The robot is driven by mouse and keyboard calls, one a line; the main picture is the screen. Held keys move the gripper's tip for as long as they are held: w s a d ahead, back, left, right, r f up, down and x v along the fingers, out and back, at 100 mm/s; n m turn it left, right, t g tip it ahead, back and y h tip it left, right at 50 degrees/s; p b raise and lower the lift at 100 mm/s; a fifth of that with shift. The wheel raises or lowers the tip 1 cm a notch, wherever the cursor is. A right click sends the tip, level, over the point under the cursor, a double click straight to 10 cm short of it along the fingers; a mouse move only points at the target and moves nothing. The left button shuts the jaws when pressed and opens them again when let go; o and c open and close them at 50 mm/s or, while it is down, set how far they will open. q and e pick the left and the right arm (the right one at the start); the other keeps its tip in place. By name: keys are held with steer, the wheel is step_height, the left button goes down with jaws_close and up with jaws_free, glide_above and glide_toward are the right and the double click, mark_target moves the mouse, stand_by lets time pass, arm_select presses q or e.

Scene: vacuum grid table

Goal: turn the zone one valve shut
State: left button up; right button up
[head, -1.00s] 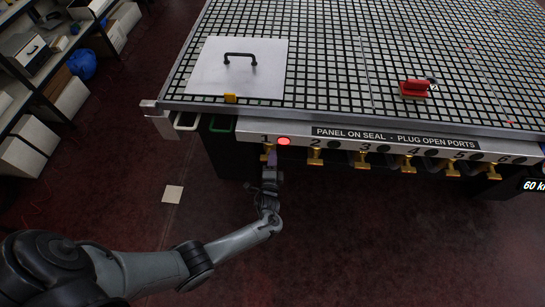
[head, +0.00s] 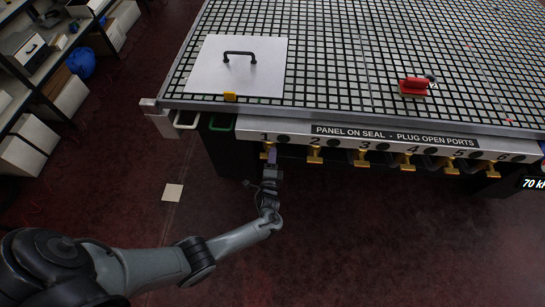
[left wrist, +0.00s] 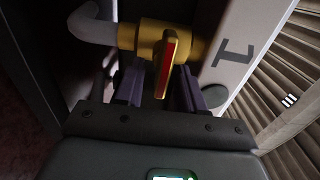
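The zone one valve (head: 264,155) is below the number 1 at the left end of the table's front rail, mostly hidden by my left gripper (head: 270,158) in the head view. In the left wrist view the valve has a brass body (left wrist: 149,38) and a flat handle with a red face (left wrist: 167,66). My left gripper (left wrist: 157,90) shows there with purple fingers on either side of the handle. A gap shows on the left side; contact on the right side is unclear. The indicator beside the 1 (head: 283,139) is dark. My right gripper is not in view.
A white panel with a black handle (head: 237,68) lies on the grid table (head: 330,60). A red tool (head: 413,87) lies to its right. Several brass valves line the front rail (head: 390,141).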

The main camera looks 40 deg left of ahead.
arm_select(q)
steer(key=shift+s+d+r, duration=0.1)
steer(key=shift+s+d, duration=0.2)
steer(key=shift+s, duration=0.1)
steer(key=p+v, duration=0.2)
steer(key=v, duration=0.8)
steer(key=shift+p, duration=0.35)
